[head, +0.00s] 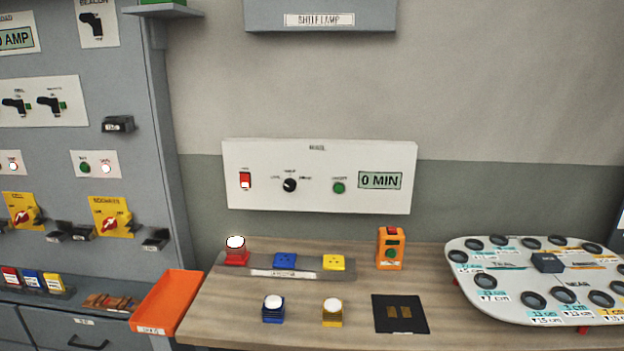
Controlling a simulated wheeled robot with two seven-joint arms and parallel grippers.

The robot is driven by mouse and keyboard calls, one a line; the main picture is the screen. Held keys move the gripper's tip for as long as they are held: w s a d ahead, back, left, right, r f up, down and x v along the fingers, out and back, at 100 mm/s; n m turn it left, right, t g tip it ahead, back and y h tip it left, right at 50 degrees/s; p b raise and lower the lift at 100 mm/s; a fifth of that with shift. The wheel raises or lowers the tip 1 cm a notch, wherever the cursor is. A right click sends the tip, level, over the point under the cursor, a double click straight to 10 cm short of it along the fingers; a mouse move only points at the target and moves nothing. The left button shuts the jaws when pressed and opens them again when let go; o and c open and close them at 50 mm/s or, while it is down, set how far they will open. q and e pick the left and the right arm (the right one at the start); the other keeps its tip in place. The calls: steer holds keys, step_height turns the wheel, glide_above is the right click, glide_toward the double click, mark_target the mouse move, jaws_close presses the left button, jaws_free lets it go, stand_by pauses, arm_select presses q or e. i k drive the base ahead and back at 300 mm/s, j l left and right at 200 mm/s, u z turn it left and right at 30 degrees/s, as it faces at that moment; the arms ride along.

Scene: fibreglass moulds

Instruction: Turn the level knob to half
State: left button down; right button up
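A black round knob (290,185) is on the white wall panel (364,199), with small labels to its left, above it and to its right. The labels are too small to read surely, so I cannot confirm that it is the level knob. Its light pointer mark seems to point up and to the left. On the same panel are a red and white rocker switch (245,180), a green button (339,188) and a display (380,180) reading "0 MIN". Neither of my grippers is in view.
The wooden table (230,328) below holds a strip with coloured blocks (285,261), an orange box (391,250), a black pad (399,325) and a white tray (480,315). An orange bin (165,302) is at left, beside a grey cabinet (130,70). The space before the panel looks clear.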

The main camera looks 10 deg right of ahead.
mark_target(290, 185)
steer(key=i+l, duration=0.1)
steer(key=l, duration=1.95)
steer(key=u, duration=0.05)
